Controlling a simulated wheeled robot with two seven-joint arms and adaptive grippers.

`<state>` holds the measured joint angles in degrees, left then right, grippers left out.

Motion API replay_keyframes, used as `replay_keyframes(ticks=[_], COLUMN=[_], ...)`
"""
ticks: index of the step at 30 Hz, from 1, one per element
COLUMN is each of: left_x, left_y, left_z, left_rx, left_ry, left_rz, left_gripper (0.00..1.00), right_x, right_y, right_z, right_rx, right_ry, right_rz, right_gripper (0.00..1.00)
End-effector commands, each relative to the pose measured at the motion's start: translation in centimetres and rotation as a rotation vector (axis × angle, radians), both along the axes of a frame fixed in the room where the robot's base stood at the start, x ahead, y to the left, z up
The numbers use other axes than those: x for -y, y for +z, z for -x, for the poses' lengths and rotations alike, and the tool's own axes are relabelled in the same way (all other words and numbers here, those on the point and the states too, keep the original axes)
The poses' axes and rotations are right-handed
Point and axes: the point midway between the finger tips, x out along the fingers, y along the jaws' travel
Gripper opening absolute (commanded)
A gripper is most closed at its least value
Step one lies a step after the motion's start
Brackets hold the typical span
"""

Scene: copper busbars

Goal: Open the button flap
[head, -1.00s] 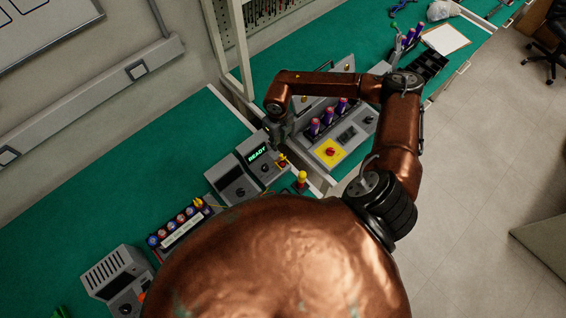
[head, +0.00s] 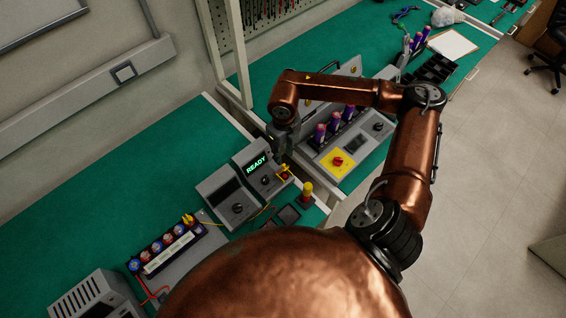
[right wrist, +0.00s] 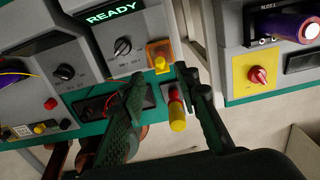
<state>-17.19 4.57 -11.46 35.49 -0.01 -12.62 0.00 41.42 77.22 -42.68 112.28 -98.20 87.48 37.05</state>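The button flap (right wrist: 158,53) is a small orange, see-through cover with a yellow knob-like part, at the right front of the grey console with the green READY display (right wrist: 112,14). It looks down. In the head view the flap (head: 284,173) is small, just below my right gripper (head: 284,148). In the right wrist view my right gripper (right wrist: 160,76) is open and empty. Its two dark fingertips are apart, just below the flap in the picture; I cannot tell whether they touch anything. My left gripper is not in view.
A red and yellow post (right wrist: 177,112) stands close to the right finger; it also shows in the head view (head: 306,193). A neighbouring console with a red knob on a yellow plate (head: 338,161) and purple cylinders (head: 335,122) stands to the right. A yellow wire lies left.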

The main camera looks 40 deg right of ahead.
Motion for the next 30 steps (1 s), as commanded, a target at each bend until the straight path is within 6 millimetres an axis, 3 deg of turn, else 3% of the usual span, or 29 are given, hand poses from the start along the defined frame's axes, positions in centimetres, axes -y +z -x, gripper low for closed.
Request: replay_keyframes(ticks=[6,12,21,30], left_x=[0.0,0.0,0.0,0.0], left_y=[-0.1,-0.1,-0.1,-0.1], left_z=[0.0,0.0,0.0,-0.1], left_rx=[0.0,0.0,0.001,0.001], left_ry=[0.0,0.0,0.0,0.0], left_rz=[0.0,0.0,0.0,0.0], left_gripper=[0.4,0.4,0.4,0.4], right_x=[0.0,0.0,0.0,0.0], right_y=[-3.6,-5.3,-5.6,-5.6], right_z=[0.1,0.0,0.0,0.0], right_rx=[-0.003,-0.002,-0.001,-0.001], right_ry=[0.0,-0.001,0.0,0.0], right_rz=[-0.001,0.0,0.0,0.0], right_gripper=[0.29,0.29,0.29,0.09])
